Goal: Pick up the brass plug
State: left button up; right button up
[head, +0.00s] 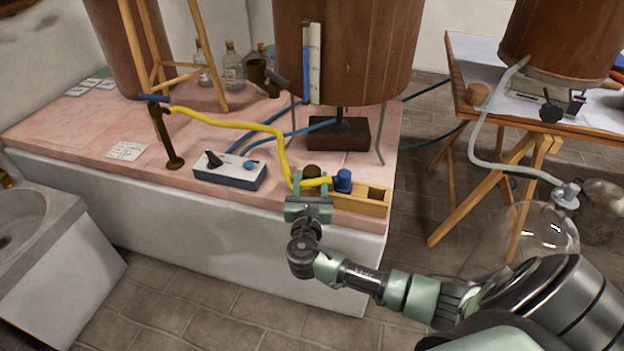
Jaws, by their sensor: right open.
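My right gripper (311,181) reaches over the front edge of the pink tiled counter. Its two fingers are apart, pointing away from me. A dark brown-bronze round knob (312,171), which looks like the brass plug, shows between and just beyond the fingertips. I cannot tell whether the fingers touch it. The plug's lower part is hidden by the gripper and the yellow hose. A wooden block (347,202) with a square recess sits just right of the gripper. My left gripper is not in view.
A yellow hose (281,150) runs from a brass stand (168,145) to beside the gripper, near a blue cap (343,180). A grey-blue switch box (230,172) stands to the left. A large copper-brown vessel (350,60) hangs behind. A glass flask (530,235) is at right.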

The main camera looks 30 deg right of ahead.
aim_at(312, 168)
jog(key=shift+x, duration=1.5)
grip_shut()
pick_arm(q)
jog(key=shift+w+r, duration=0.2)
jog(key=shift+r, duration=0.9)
pick_arm(e)
jog(key=shift+r, duration=0.25)
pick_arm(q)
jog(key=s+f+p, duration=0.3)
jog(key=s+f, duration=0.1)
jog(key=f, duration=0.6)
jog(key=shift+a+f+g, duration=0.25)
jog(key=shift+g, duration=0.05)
pick_arm(e)
notch_tip(312, 168, up, 10)
jog(key=shift+f, duration=0.2)
